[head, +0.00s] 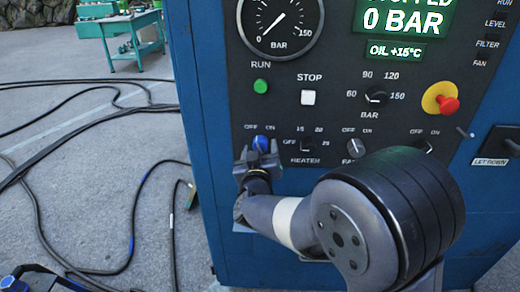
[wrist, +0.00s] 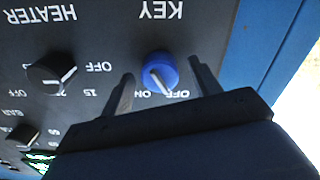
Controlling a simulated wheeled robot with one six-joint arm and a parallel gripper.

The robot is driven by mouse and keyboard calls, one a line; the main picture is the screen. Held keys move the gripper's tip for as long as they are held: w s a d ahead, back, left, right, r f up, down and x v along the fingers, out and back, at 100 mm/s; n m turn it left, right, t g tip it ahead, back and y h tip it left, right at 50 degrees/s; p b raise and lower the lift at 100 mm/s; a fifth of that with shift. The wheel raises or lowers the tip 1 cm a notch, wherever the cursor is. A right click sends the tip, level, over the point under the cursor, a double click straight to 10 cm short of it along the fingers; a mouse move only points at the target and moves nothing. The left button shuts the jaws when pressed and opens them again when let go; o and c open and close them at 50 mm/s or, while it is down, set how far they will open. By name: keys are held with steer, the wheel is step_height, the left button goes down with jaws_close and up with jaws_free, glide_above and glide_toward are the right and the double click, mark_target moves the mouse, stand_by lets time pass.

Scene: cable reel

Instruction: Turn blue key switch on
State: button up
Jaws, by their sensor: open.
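The blue key switch (head: 261,142) sits at the lower left of the dark control panel, below the green RUN button. In the wrist view the blue key switch (wrist: 158,70) appears upside down under the label KEY, and its pale pointer is turned toward OFF. My gripper (head: 260,155) is at the switch and hides its lower part in the head view. In the wrist view my gripper (wrist: 161,78) is open, with one finger on each side of the blue knob. A gap shows between the knob and each finger. The ON lettering is partly visible.
The black heater knob (head: 307,145) is just right of the key switch, and it also shows in the wrist view (wrist: 52,73). The fan knob (head: 355,148) and red emergency button (head: 447,104) are farther right. Black cables (head: 75,125) lie on the floor left of the blue cabinet.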

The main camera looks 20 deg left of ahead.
steer(key=c, duration=1)
steer(key=shift+m+b, duration=0.4)
steer(key=shift+f+m+b, duration=0.15)
steer(key=shift+m+b, duration=0.75)
steer(key=shift+b, duration=0.1)
steer(key=m+b, duration=0.3)
steer(key=shift+m, duration=0.4)
steer(key=m+b, duration=0.3)
steer(key=m, duration=0.2)
steer(key=shift+m+b, duration=0.3)
steer(key=shift+m, duration=0.1)
